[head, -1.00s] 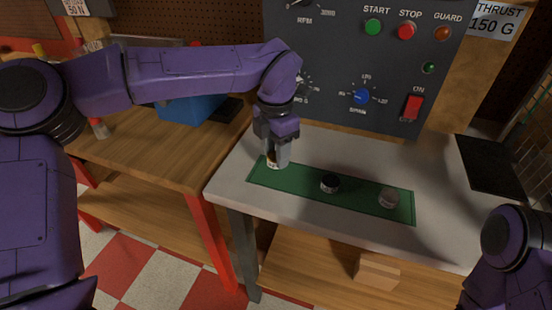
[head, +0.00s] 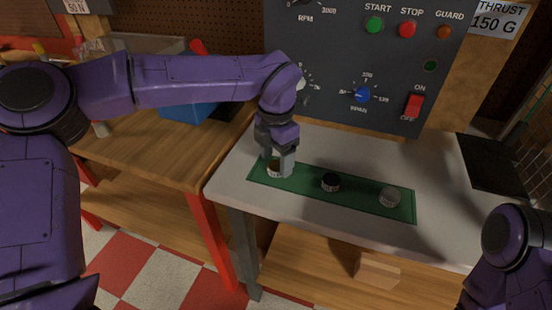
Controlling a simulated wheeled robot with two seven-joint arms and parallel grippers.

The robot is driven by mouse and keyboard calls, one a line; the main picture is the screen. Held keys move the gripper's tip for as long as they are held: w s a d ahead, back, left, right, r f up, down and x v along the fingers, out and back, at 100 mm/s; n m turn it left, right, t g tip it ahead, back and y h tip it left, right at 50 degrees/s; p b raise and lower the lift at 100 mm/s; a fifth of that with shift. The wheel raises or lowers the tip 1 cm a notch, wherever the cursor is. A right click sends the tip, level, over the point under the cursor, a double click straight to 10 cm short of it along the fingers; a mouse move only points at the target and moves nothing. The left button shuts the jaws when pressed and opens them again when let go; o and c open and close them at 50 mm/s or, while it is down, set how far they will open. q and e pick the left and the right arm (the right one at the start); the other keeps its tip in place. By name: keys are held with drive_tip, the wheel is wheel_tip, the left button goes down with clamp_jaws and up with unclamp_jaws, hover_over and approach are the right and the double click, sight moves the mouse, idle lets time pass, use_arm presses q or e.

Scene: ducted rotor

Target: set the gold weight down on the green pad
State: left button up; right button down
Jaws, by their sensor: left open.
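The green pad (head: 355,197) lies on the pale bench top below the control panel. The gold weight (head: 273,171) sits upright at the pad's left end, partly hidden by my left gripper. My left gripper (head: 279,168) points down over it with the jaws open and the fingers close around the weight. I cannot tell whether a finger touches it. A black weight (head: 330,182) stands at the middle of the pad and a silver-grey weight (head: 390,196) near its right end. My right arm shows at the lower right, but its gripper is out of the picture.
The control panel (head: 335,75) with knobs and a red switch rises behind the bench. A dark flat plate (head: 490,163) lies at the bench's right. A blue bin (head: 188,108) stands on the wooden table at the left. The bench in front of the pad is clear.

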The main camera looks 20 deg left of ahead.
sight(276, 165)
use_arm(q)
wheel_tip(276, 165, up, 12)
drive_tip(key=shift+f+p, duration=0.25)
drive_tip(key=shift+p, duration=0.2)
